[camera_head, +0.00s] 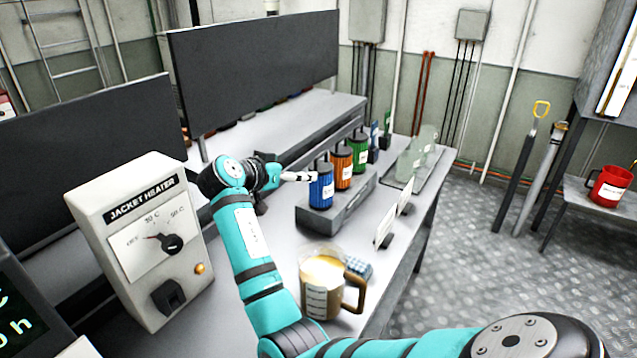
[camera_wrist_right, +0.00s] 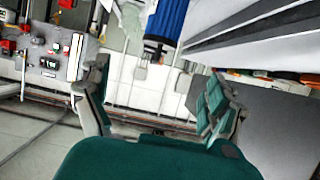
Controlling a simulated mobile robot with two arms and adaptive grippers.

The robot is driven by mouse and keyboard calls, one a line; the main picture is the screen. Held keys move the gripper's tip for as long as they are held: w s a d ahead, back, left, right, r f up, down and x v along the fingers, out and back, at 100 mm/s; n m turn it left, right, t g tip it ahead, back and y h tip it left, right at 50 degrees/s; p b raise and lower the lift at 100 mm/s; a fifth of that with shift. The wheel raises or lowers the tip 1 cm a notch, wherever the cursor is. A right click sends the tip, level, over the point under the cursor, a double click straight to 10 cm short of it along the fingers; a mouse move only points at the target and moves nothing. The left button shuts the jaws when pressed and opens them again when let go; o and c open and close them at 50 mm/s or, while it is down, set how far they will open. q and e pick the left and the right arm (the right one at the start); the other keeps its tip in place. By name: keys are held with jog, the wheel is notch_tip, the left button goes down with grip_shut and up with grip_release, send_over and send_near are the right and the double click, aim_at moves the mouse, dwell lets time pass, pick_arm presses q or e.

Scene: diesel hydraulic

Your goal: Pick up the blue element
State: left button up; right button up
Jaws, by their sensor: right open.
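The blue element (camera_head: 321,187) is a ribbed blue cylinder with a white label, a dark cap and a loop handle. It stands upright at the near end of a grey stand (camera_head: 338,204) on the bench. My right gripper (camera_head: 300,176) is open beside it, on its left in the head view. From that view I cannot tell whether they touch. In the right wrist view the blue element (camera_wrist_right: 167,20) shows at the top, beyond the open fingers of the right gripper (camera_wrist_right: 155,95), with nothing between them. My left gripper is not in view.
An orange element (camera_head: 341,167) and a green element (camera_head: 359,151) stand behind the blue one in the same row. A jug of yellowish liquid (camera_head: 322,284) stands in front, near my right arm. White cards (camera_head: 386,226) stand at right. A jacket heater box (camera_head: 146,240) is at left.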

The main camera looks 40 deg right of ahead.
aim_at(314, 167)
jog(key=p+x, duration=0.1)
jog(key=x, duration=0.7)
jog(key=shift+w+d+p, duration=0.2)
jog(key=shift+d+p, duration=0.05)
jog(key=shift+p, duration=0.1)
jog(key=shift+w+d+f, duration=0.1)
jog(key=shift+d+f, duration=0.15)
jog(key=shift+d, duration=0.25)
jog(key=shift+d+f+p, duration=0.1)
jog(key=shift+d+p, duration=0.2)
jog(key=p+x, duration=0.1)
jog(key=x, duration=0.2)
jog(key=shift+d+f, duration=0.25)
jog(key=shift+d, duration=0.05)
jog(key=shift+w+d+f, duration=0.15)
jog(key=shift+d+f, duration=0.1)
jog(key=shift+d, duration=0.1)
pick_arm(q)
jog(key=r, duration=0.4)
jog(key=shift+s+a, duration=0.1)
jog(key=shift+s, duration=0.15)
pick_arm(e)
jog(key=shift+a, duration=0.1)
jog(key=shift+c, duration=0.2)
